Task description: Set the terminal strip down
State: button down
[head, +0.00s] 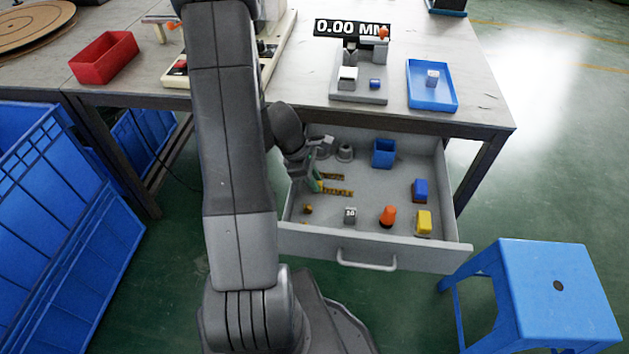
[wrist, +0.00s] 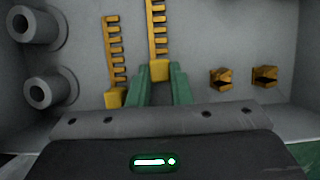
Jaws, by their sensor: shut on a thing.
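My gripper (wrist: 160,72) has green fingers and is shut on a brass comb-shaped terminal strip (wrist: 158,38), gripping it by its near end. In the head view my gripper (head: 318,186) is low inside the open drawer, and the held strip (head: 340,192) points right from the fingers. A second, similar brass strip (wrist: 114,50) lies beside it, to the left in the wrist view and farther back in the head view (head: 333,176). The two are apart and roughly parallel. I cannot tell whether the held strip touches the drawer floor.
The drawer (head: 370,244) also holds grey round parts (head: 345,152), a blue bin (head: 383,153), a blue block (head: 420,190), a yellow block (head: 423,222), an orange piece (head: 388,215) and a grey block (head: 350,215). Small brass clips (wrist: 221,78) lie right. The drawer's middle has free floor.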

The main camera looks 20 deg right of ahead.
jog(key=shift+r, duration=0.1)
jog(key=shift+f, duration=0.2)
jog(key=c, duration=1.3)
grip_release()
jog(key=shift+r, duration=0.1)
jog(key=p+v, duration=0.3)
jog(key=v, duration=0.9)
jog(key=shift+r, duration=0.1)
